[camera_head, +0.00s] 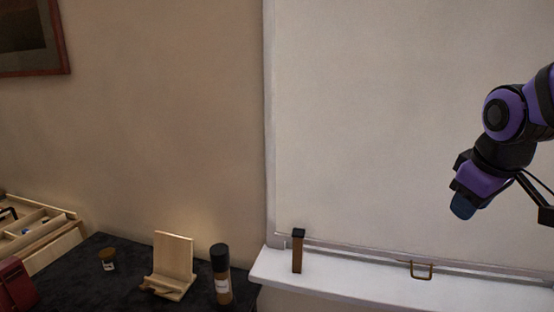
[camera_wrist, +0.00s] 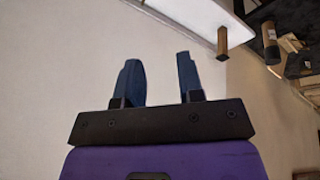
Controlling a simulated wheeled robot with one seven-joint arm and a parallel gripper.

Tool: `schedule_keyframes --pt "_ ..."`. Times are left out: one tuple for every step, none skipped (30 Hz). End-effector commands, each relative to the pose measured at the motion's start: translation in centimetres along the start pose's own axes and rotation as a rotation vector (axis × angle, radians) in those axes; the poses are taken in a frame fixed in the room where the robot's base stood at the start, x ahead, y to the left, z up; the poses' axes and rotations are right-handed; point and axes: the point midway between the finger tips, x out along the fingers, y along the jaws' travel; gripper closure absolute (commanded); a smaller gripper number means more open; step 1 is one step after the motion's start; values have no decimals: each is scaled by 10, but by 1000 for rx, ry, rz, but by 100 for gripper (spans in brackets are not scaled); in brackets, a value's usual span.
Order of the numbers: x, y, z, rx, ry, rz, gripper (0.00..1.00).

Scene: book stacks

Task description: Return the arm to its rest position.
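My gripper (camera_wrist: 160,80) shows in the wrist view with its two blue fingers apart and nothing between them. In the head view my gripper (camera_head: 463,206) is at the right, in the air in front of the pale panel, above the white ledge. Its fingers overlap there. My purple and black arm comes in from the right edge. The gripper touches nothing that I can see.
A white ledge (camera_head: 350,289) runs under the panel and bears a brown block with a black top (camera_head: 298,254) and a brass handle-like piece (camera_head: 421,271). A dark table (camera_head: 117,287) at lower left holds a wooden stand (camera_head: 173,262), a dark-capped bottle (camera_head: 221,275) and a small jar (camera_head: 108,260).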

Motion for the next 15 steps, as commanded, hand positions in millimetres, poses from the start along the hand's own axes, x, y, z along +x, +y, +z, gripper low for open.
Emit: schedule_keyframes --pt "-13 -7 7 41 20 2 65" --pt "-20 -12 12 69 27 0 65" --pt "-28 -17 18 109 38 -3 65" --pt "-34 -21 23 138 46 -6 65" --pt "-40 -26 28 166 56 -10 65" --pt "-47 -31 35 204 65 -16 65" --pt "-52 -35 40 231 74 -20 65" --pt "-57 -39 45 257 81 -25 65" --pt "-63 -44 51 290 90 -32 65" --pt "-66 -47 56 314 96 -38 65" --pt "-69 -50 60 337 100 -44 65" --pt "-73 -54 65 362 108 -51 65" --pt "-75 -56 68 378 112 -55 65" --pt "-77 -58 72 393 115 -59 65" --pt "-79 -61 75 409 118 -64 65"
